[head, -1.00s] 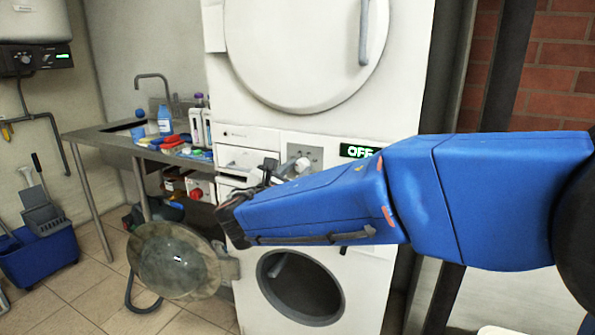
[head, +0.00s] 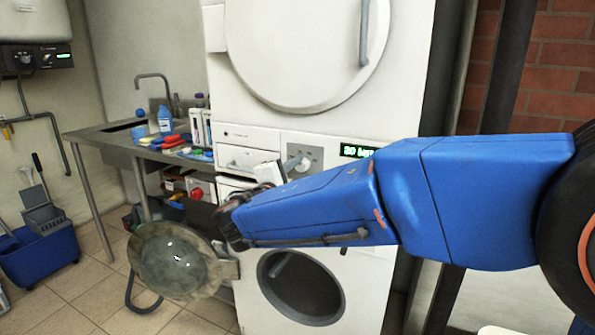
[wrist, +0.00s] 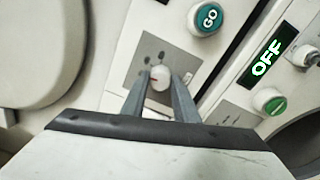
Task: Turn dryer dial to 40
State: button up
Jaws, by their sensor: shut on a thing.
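The dryer dial (wrist: 160,72) is a small pale round knob on a grey plate with dot marks, seen in the wrist view. My gripper (wrist: 160,84) is shut on it, with one grey finger on each side. The fingers hide parts of the knob, and I cannot read its pointer. In the head view the dial plate (head: 309,153) sits below the large upper round door, and my gripper (head: 293,166) reaches it from the lower left. The green display (head: 360,150) to its right shows what looks like 20 MIN, though the digits are small.
A green GO button (wrist: 207,18) is close to the dial in the wrist view. Past a panel seam, another display (wrist: 268,56) reads OFF. The lower machine's round door (head: 175,260) stands open. A sink counter (head: 95,138) with bottles stands left.

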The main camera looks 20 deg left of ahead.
jog(key=m, duration=0.5)
jog(key=shift+f, duration=0.1)
jog(key=shift+m+h, duration=0.3)
jog(key=shift+m, duration=0.1)
jog(key=o, duration=1.1)
jog(key=shift+c, duration=0.2)
jog(key=s+a, duration=0.1)
jog(key=s, duration=1.6)
jog(key=shift+s+a+f, duration=0.2)
jog(key=shift+f, duration=0.1)
